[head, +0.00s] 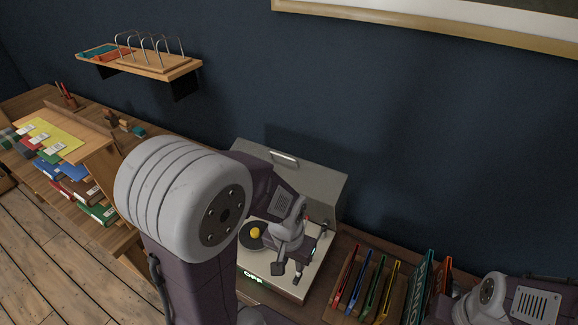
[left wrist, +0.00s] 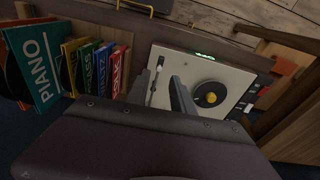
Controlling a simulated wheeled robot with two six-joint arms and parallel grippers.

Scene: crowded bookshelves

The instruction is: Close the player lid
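The record player (head: 262,280) is a pale box with a black record and yellow centre (head: 255,233); its deck also shows in the left wrist view (left wrist: 223,72). Its grey lid (head: 325,182) stands raised at the back, tilted toward the wall, with a metal handle (head: 285,158) near its top edge. My left gripper (head: 298,258) is over the right part of the deck, in front of the raised lid. In the left wrist view its two fingers (left wrist: 162,78) are apart with nothing held between them. The lid cannot be made out there. My right gripper is out of view.
Upright coloured record sleeves (head: 375,285) stand in a crate right of the player; they also show in the left wrist view (left wrist: 100,65). A desk with folders (head: 75,170) is at left. A wall shelf with a wire rack (head: 150,60) hangs above. My right arm is at bottom right.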

